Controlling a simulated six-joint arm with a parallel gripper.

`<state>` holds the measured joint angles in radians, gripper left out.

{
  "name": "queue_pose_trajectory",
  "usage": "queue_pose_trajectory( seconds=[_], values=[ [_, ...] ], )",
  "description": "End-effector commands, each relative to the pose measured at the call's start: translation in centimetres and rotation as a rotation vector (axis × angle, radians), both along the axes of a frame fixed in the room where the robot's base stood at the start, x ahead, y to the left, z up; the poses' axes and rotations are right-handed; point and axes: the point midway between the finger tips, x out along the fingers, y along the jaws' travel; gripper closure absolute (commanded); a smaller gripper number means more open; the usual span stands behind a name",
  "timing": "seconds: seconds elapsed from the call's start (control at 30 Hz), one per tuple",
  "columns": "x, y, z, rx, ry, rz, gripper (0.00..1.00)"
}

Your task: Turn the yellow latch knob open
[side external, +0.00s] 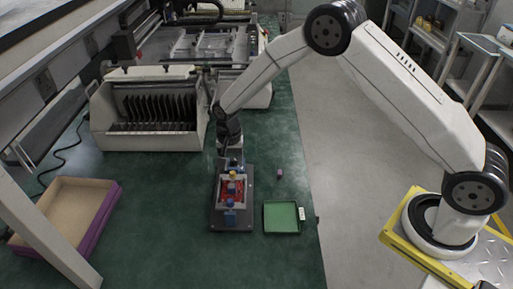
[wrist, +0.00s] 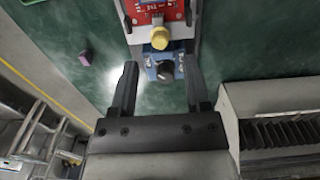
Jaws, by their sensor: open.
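The yellow latch knob (wrist: 160,40) sits at the near end of a red panel (wrist: 155,10) in the wrist view, beside a blue block with a dark round knob (wrist: 165,72). My gripper (wrist: 161,63) is open, its two dark fingers on either side of the blue block and pointing toward the yellow knob. Nothing is held between the fingers. In the side view the fixture (side external: 215,218) stands on the green table, and my gripper (side external: 231,158) is over its far end. Contact between fingers and fixture cannot be told.
A green tray (side external: 283,217) lies right of the fixture, and a small purple block (side external: 280,172) is behind it. An open box (side external: 108,203) stands at the left. A white machine with dark slats (side external: 150,142) is behind and left of the fixture.

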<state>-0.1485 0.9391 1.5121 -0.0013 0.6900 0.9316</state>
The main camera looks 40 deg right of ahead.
Motion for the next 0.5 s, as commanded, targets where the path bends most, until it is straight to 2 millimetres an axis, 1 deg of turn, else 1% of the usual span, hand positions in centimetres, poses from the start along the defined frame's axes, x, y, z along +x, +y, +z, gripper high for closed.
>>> queue_pose_trajectory(
  seconds=[0.03, 0.1, 0.23, 0.4, 0.5],
  values=[
    [0.0, 0.0, -0.7, 0.0, 0.001, 0.0, 0.39],
    [-0.1, 0.0, -1.6, 0.0, 0.003, 0.0, 0.39],
    [-0.1, 0.0, -3.0, 0.0, 0.0, 0.0, 0.39],
    [0.0, 0.0, -4.1, 0.0, -0.001, 0.0, 0.39],
    [0.0, 0.0, -4.3, 0.001, -0.002, 0.0, 0.39]
  ],
)
